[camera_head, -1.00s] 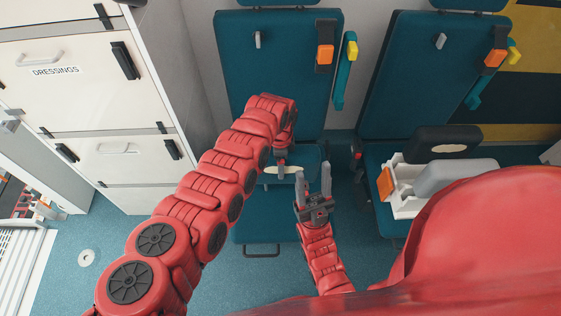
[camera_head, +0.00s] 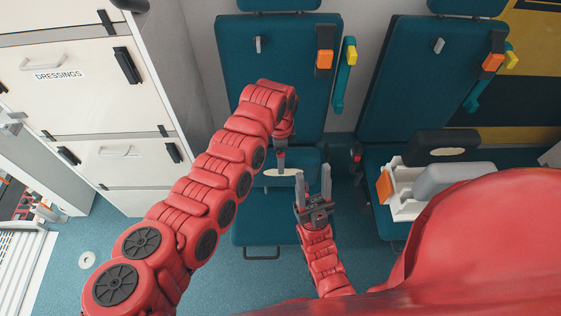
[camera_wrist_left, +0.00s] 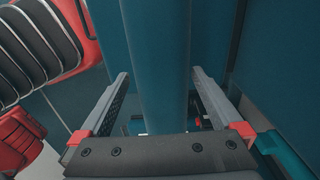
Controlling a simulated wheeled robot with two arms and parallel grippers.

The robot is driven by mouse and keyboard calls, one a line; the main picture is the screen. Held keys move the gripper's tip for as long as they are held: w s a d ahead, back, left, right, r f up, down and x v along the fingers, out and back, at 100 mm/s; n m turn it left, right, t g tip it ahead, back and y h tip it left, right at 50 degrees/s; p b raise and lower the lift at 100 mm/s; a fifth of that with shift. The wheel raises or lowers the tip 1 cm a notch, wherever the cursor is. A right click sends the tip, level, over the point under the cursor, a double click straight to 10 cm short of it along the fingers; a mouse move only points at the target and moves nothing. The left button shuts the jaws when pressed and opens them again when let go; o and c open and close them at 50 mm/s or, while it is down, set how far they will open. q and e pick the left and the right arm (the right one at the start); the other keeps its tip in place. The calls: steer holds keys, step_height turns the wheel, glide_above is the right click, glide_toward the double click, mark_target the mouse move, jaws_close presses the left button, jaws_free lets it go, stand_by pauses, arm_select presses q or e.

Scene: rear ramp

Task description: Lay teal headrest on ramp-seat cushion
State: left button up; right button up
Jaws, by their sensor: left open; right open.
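A teal pad with a cream oval patch, apparently the teal headrest (camera_head: 303,165), lies at the back of the left seat's teal cushion (camera_head: 262,222). Their shared boundary is hard to make out.
The left seat's backrest (camera_head: 275,75) rises behind. The right seat holds a white tray (camera_head: 408,208) with a black pad (camera_head: 440,145) and a grey piece (camera_head: 455,178). Drawers (camera_head: 110,100) stand left. The blue floor (camera_head: 120,240) is open at lower left.

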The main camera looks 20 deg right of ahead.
arm_select(q)
step_height(320, 180, up, 6)
steer(key=shift+r+b, duration=0.1)
steer(key=shift+b, duration=0.2)
stand_by(0.3)
